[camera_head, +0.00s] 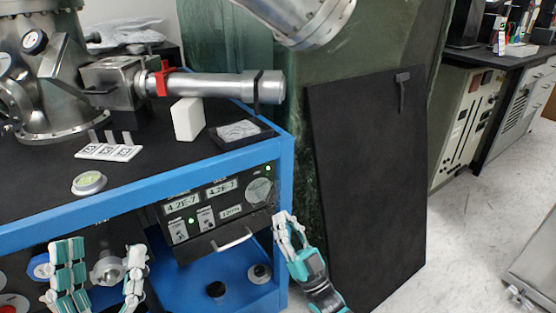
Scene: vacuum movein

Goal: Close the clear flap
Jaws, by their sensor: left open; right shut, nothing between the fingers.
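The instrument panel (216,204) with lit displays sits in the front of the blue-framed cart. What looks like the clear flap lies over this panel, with a pale bar handle (233,240) along its lower edge. Its see-through surface is hard to make out, and I cannot tell how far it stands from the panel. My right gripper (284,222) is shut and empty beside the panel's lower right corner, right of the handle. I cannot tell whether it touches the cart. My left gripper (101,268) is open and empty, low at the left in front of the cart.
The cart's blue frame (288,170) edges the black top. On top are a steel chamber (45,75), a horizontal metal tube (215,87), a white block (188,119) and a black tray (240,132). A black board (370,190) leans at the right.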

